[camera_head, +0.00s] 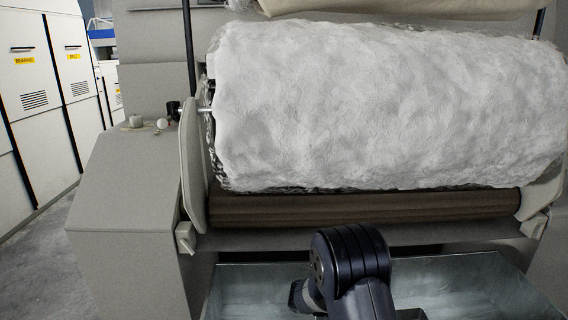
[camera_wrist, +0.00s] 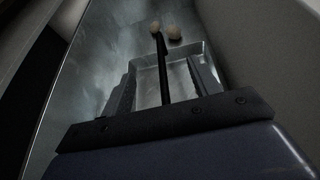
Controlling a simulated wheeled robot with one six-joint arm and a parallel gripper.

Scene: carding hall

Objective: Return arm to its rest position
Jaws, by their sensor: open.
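My arm (camera_head: 350,265) reaches down over a grey metal trough (camera_head: 475,280) below the large white fibre roll, in the head view. My gripper's fingers are hidden there. In the wrist view my gripper (camera_wrist: 160,78) is open, its two dark fingers apart and pointing into the trough (camera_wrist: 95,65). A small shallow metal tray (camera_wrist: 146,62) lies beyond and between the fingers. A thin dark rod (camera_wrist: 162,70) shows between the fingers; I cannot tell whether it touches anything. No finger is closed on it.
The white fibre roll (camera_head: 390,105) and a brown roller (camera_head: 360,207) stand close beyond my arm. Two small tan round things (camera_wrist: 174,32) lie near the tray's far edge. A grey machine housing (camera_head: 130,185) is at left, then open floor (camera_head: 40,265) and white cabinets (camera_head: 30,80).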

